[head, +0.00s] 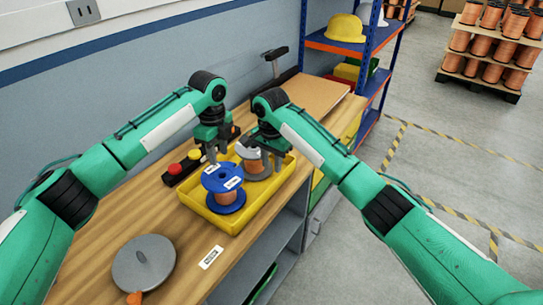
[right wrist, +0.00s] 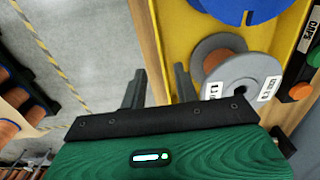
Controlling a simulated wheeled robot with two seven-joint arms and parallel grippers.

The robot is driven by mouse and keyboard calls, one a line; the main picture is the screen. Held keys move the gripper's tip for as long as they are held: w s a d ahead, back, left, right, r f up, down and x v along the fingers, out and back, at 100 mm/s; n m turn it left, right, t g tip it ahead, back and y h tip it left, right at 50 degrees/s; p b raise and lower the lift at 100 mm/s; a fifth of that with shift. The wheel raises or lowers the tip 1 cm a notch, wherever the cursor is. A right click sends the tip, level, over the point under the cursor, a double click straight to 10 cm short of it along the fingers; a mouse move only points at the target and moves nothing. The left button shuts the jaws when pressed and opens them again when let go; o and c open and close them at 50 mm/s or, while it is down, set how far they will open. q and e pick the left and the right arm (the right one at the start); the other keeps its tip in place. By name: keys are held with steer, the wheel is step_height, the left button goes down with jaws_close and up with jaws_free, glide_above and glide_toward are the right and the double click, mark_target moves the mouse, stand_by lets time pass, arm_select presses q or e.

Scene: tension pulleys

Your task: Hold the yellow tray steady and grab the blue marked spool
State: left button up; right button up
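The yellow tray (head: 236,219) sits on the wooden bench and holds two copper-wound spools. The spool with blue flanges and white labels (head: 222,178) stands in its nearer part; its blue edge also shows at the top of the right wrist view (right wrist: 238,10). A grey-flanged spool (right wrist: 240,73) is beside it. My left gripper (head: 215,155) points down just above and behind the blue spool; its finger gap is unclear. My right gripper (head: 271,163) is at the tray's right side, near the grey spool. In the right wrist view its fingers (right wrist: 157,85) are apart with nothing between them.
A control box with red and yellow buttons (head: 176,169) is behind the tray. A shelf rack with a yellow helmet (head: 345,28) stands beyond.

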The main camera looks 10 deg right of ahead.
mark_target(271, 195)
step_height(271, 195, down, 11)
steer(key=shift+f, duration=0.2)
stand_by(0.3)
jaws_close()
stand_by(1.4)
